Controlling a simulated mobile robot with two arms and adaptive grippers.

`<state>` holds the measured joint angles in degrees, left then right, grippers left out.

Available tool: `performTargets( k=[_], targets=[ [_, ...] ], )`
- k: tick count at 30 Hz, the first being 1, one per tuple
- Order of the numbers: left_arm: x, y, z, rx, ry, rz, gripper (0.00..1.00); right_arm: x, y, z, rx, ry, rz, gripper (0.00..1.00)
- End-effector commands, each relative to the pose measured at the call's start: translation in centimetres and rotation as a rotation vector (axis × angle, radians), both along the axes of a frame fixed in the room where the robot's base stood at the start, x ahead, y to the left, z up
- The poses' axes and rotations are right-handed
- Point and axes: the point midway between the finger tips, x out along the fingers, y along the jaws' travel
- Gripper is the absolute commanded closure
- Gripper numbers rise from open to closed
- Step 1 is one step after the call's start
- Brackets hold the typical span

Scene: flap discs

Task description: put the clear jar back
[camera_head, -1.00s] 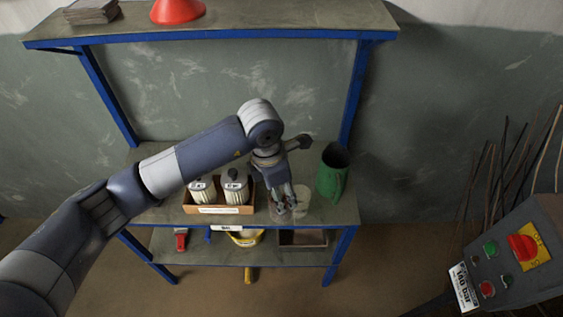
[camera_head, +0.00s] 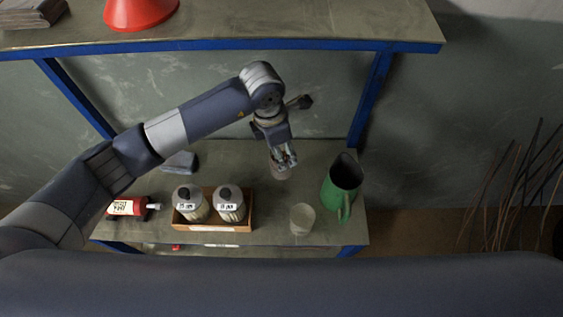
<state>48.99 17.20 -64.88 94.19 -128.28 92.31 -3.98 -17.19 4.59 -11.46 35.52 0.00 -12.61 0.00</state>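A small clear jar (camera_head: 280,173) shows below my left gripper (camera_head: 284,160), at the back of the bench, mostly hidden by the fingers. The fingers appear closed around its upper part. I cannot tell whether its base touches the bench top. A second pale, see-through cup (camera_head: 302,219) stands upright near the front edge, apart from the gripper. My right gripper is not in view.
A green jug (camera_head: 341,188) stands right of the jar. A cardboard tray (camera_head: 213,226) with two labelled bottles stands to the left. A dark cloth-like item (camera_head: 180,162) lies behind. An upper shelf (camera_head: 300,22) overhangs.

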Motion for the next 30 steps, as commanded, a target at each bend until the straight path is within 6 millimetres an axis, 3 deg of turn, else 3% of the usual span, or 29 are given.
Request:
performTargets(
  k=[15,29,30],
  targets=[
    [0.0,-0.1,-6.3,-0.001,0.002,0.001,0.76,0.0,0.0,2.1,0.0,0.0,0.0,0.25],
    [0.1,0.0,-7.5,-0.001,-0.001,0.0,0.76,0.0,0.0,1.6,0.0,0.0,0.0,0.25],
    [0.0,0.0,-7.4,-0.001,-0.001,0.0,0.43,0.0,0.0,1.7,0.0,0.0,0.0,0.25]
  ],
)
